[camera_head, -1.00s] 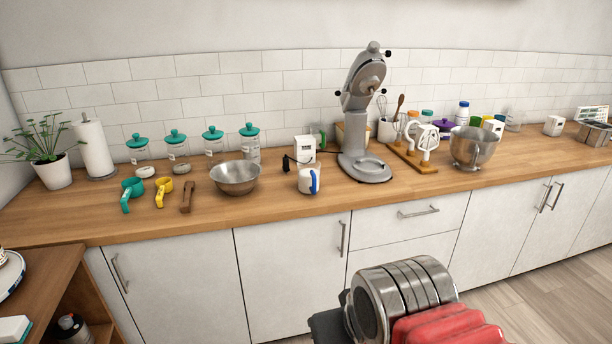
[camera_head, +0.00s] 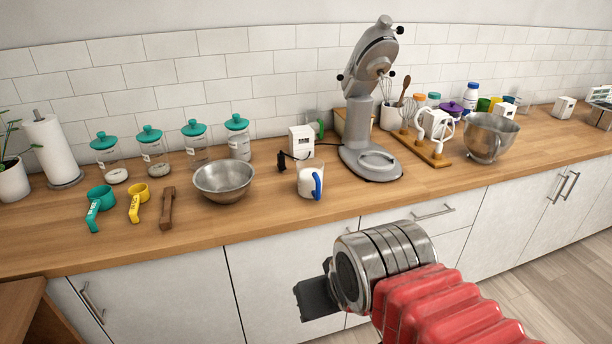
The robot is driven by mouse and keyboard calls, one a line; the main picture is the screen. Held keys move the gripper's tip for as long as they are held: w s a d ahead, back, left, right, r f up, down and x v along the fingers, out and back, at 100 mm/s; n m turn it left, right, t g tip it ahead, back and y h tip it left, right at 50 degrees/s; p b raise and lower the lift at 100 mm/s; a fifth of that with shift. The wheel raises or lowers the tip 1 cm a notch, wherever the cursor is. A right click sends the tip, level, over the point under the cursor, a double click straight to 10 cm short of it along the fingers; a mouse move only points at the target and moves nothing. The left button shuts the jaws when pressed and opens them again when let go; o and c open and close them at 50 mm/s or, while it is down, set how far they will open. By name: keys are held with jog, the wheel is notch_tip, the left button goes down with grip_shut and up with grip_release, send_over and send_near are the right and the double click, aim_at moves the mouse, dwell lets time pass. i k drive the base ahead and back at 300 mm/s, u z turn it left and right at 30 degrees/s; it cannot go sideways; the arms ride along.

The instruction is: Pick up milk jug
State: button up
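The milk jug (camera_head: 307,182), a clear jug with white contents and a blue handle, stands upright near the front of the wooden counter. Its handle is on its right side, towards me. My gripper (camera_head: 314,298) shows as a dark block at the end of my metal and red arm. It is in front of the cabinet doors, below the jug in the picture and well apart from it. The wrist hides most of the gripper, so I cannot tell how its fingers stand.
A metal bowl (camera_head: 224,181) stands left of the jug and a stand mixer (camera_head: 371,110) right of it. A white box (camera_head: 302,141) with a dark cable is just behind. The counter's front edge (camera_head: 270,231) lies between jug and gripper. Counter in front of the jug is clear.

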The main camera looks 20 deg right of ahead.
aim_at(312, 182)
jog(key=i, duration=0.45)
jog(key=z, duration=1.5)
jog(key=i, duration=0.65)
jog(key=u, duration=1.25)
